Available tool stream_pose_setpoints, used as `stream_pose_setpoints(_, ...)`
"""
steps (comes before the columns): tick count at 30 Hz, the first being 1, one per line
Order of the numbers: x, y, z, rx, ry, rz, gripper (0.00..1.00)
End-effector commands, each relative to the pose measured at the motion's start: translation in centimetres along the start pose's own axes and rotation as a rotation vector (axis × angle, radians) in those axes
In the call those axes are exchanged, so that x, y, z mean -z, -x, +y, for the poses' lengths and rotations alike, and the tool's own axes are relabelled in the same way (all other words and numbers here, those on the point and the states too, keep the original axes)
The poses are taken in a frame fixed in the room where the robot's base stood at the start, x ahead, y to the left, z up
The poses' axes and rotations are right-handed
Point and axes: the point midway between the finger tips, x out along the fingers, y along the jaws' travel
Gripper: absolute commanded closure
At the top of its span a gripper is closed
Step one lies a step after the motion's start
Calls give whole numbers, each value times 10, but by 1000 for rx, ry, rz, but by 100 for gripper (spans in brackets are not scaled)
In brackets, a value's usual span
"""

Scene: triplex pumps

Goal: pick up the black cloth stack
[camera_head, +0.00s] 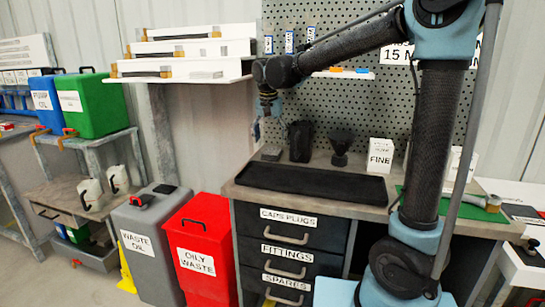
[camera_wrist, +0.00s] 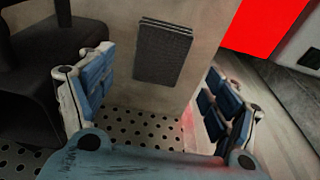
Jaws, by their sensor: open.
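The black cloth stack (camera_head: 271,153) is a small dark folded pile at the back left of the workbench top. In the wrist view the cloth stack (camera_wrist: 162,52) is a flat dark grey rectangle on the pale bench top, with layered edges. My gripper (camera_head: 262,125) hangs above it in the head view, pointing down. In the wrist view my gripper (camera_wrist: 155,75) is open and empty. Its blue-padded fingers lie on either side of the cloth stack, with clear gaps.
A black container (camera_head: 300,141) and a black funnel (camera_head: 340,146) stand right of the stack. A black tray (camera_head: 312,181) lies in front. A perforated panel (camera_head: 330,100) rises behind. The red waste bin (camera_head: 200,250) stands left of the bench.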

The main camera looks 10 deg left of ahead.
Motion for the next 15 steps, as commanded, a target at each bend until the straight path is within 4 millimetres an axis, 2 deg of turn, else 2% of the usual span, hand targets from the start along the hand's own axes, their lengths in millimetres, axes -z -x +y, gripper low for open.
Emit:
stream_pose_setpoints(9, 2, -40, 1, 0, 0, 0, 18)
stream_pose_setpoints(15, 2, -49, 1, 0, 0, 0, 18)
